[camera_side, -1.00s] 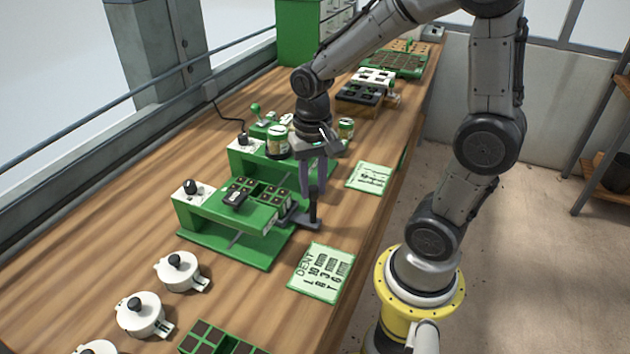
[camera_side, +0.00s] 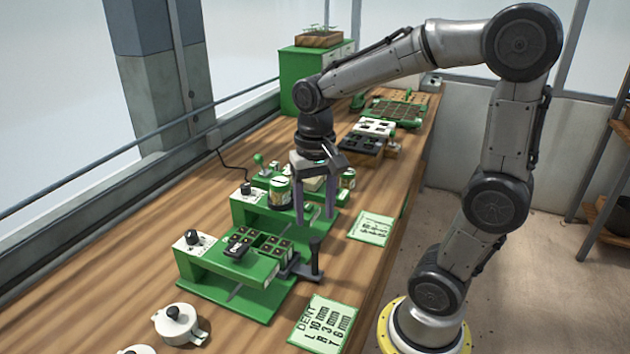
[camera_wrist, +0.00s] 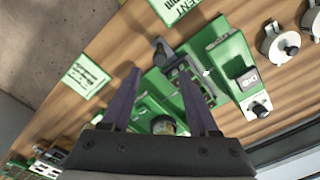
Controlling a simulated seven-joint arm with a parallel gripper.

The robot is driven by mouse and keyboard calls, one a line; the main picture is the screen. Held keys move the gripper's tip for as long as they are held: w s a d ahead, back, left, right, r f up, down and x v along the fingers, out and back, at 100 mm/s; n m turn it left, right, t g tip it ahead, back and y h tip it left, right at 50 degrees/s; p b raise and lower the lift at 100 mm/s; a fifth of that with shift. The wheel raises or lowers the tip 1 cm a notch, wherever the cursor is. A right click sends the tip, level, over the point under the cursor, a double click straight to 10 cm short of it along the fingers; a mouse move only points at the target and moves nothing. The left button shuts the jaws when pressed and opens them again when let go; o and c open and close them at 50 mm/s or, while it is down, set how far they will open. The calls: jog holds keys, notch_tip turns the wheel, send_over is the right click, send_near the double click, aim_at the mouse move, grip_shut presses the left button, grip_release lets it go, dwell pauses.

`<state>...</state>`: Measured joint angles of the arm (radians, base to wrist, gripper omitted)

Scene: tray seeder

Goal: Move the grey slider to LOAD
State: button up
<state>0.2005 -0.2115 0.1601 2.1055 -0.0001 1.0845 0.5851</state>
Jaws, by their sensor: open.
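A green station (camera_side: 200,262) stands on the bench, with a dark-celled block on it. A grey arm with an upright dark post (camera_side: 315,258) sticks out from its right side; I take this for the grey slider, and it also shows in the wrist view (camera_wrist: 162,50). A small dark block with a white label (camera_side: 238,247) rests on the station's top, and it also shows in the wrist view (camera_wrist: 246,80). No LOAD mark is readable.
Two cards lie on the right, the nearer one (camera_side: 324,322) by the bench edge. White lidded pots (camera_side: 178,322) stand at front left. Bare wood lies to the left.

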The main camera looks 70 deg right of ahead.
notch_tip(320, 180, up, 7)
dwell(0.3)
jog(key=s+a+f+n+t, duration=0.3)
jog(key=s+a+n+t, duration=0.2)
jog(key=s+n, duration=0.3)
jog(key=shift+f+n+t, duration=0.25)
jog(key=shift+n+t, duration=0.05)
jog(key=shift+n, duration=0.2)
jog(key=shift+s, duration=0.1)
dwell(1.6)
